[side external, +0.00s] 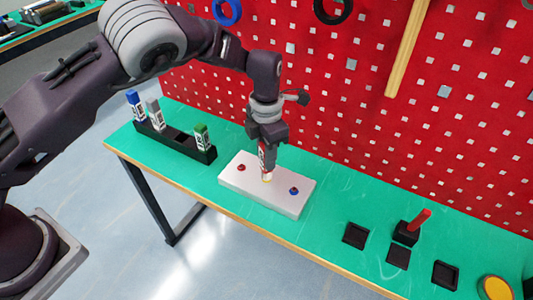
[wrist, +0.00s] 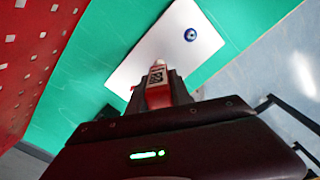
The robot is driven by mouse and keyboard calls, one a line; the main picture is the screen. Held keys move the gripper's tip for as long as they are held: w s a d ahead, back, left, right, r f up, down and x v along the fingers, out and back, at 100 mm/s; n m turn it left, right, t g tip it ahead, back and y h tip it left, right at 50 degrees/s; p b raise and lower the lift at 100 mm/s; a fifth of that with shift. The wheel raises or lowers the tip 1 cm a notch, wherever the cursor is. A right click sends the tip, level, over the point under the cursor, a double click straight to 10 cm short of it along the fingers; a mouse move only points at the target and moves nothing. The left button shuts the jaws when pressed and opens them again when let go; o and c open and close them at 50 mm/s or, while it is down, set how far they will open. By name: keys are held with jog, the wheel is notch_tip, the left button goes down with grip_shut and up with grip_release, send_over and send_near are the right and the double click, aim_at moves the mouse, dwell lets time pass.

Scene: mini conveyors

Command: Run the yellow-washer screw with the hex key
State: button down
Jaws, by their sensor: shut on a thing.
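My gripper (side external: 267,143) is shut on a red-and-white tool (side external: 264,157) and holds it pointing down over the middle of a white block (side external: 235,182). In the wrist view the red tool (wrist: 158,92) sits between the fingers, with a black-and-white mark on it. The tool's lower end meets the block at a yellowish spot (side external: 267,178), likely the yellow-washer screw; I cannot tell how well it is seated. A red-washer screw (side external: 241,167) is to the left and a blue-washer screw (side external: 294,190) to the right.
A black rack (side external: 180,143) at left holds a blue tool (side external: 135,103), a grey tool (side external: 154,112) and a green tool (side external: 202,137), with a gap between grey and green. Black trays (side external: 355,235), a red lever (side external: 419,220) and a yellow button (side external: 496,288) are at right. A red pegboard (side external: 340,110) stands behind.

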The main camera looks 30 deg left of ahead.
jog(key=shift+f, duration=0.45)
jog(key=m, duration=1)
jog(key=shift+m, duration=0.3)
jog(key=m, duration=1.2)
jog(key=shift+r, duration=0.1)
